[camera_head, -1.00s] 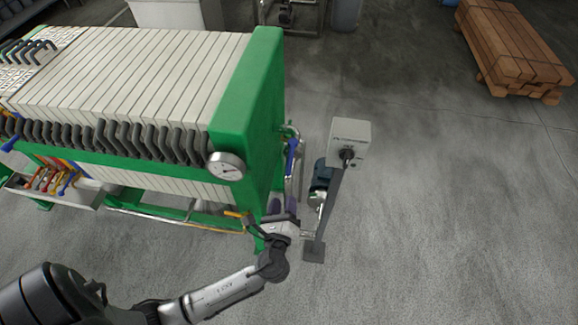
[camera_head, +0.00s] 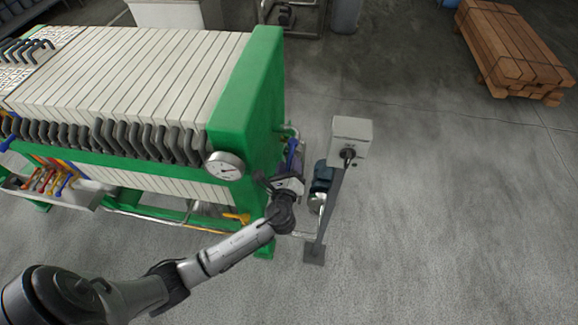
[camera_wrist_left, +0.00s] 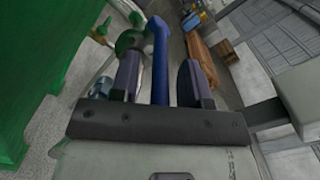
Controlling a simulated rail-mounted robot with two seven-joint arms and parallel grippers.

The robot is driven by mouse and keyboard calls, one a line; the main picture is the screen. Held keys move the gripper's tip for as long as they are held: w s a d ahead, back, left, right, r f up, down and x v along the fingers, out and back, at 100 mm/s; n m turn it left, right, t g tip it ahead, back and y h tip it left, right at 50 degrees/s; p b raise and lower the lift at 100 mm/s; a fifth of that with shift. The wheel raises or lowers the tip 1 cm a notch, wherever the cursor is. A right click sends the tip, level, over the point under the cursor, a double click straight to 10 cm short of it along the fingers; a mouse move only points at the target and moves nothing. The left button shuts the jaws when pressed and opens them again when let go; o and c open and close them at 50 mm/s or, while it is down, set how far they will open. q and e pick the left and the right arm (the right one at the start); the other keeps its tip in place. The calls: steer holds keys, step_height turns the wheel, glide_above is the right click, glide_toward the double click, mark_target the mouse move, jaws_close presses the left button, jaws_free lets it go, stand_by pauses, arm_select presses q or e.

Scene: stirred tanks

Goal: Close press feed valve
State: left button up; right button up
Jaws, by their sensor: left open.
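The feed valve's blue lever handle (camera_head: 292,152) is at the end of the green filter press, on piping behind its end plate. My left gripper (camera_head: 283,180) is just below the handle in the head view, and its arm reaches in from the lower left. In the left wrist view the blue handle (camera_wrist_left: 159,55) stands upright between the two dark fingers, nearer the left one. The fingers are apart. Whether either touches the handle cannot be told. The valve body is partly hidden. My right gripper is not in view.
The green press end plate (camera_head: 247,95) is close on the left of the gripper. A grey control box (camera_head: 351,135) on a post stands on the right. A yellow handle (camera_head: 237,217) is low on the press. Stacked timber (camera_head: 510,50) lies far right; the floor between is clear.

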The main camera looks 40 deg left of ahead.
arm_select(q)
jaws_close()
stand_by(0.4)
